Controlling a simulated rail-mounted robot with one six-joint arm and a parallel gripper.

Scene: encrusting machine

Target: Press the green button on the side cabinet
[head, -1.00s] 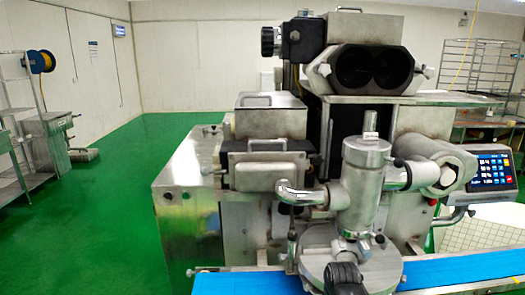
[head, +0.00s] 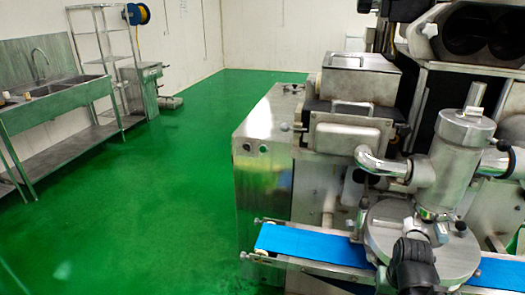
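The steel side cabinet (head: 262,185) stands at the left side of the machine, in the middle of the head view. Its front panel faces me and reflects the green floor.
A blue conveyor belt (head: 312,244) sticks out in front of the cabinet's lower right. The machine's steel cylinder (head: 464,137) stands to the right. A sink bench (head: 62,102) and shelf rack (head: 103,45) line the left wall. Green floor (head: 165,205) is clear between.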

